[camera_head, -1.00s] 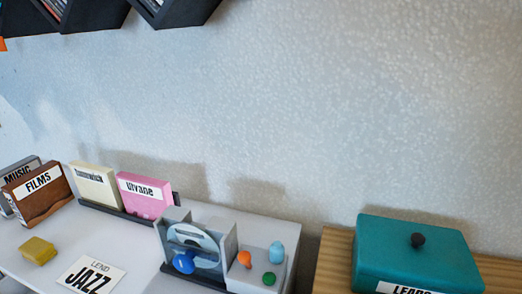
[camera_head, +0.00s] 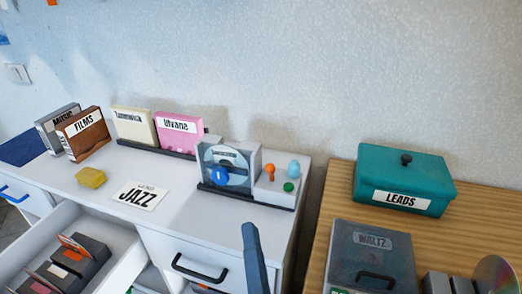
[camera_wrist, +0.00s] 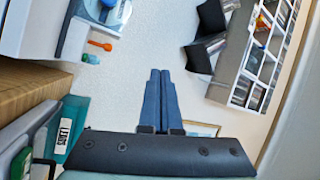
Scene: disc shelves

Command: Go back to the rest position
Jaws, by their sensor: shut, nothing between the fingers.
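My gripper (camera_wrist: 160,75) shows in the wrist view as two blue fingers side by side, shut with nothing between them. In the head view, a slim blue-grey part of my own (camera_head: 255,262) rises at the bottom middle, in front of the white cabinet. The gripper appears clear of every object.
A white cabinet (camera_head: 185,218) has an open drawer (camera_head: 118,247) at left. On top are labelled cases, a JAZZ card (camera_head: 139,196) and a disc stand (camera_head: 229,170). A wooden table (camera_head: 462,225) at right holds a teal LEADS box (camera_head: 405,178) and a WALTZ case (camera_head: 370,262).

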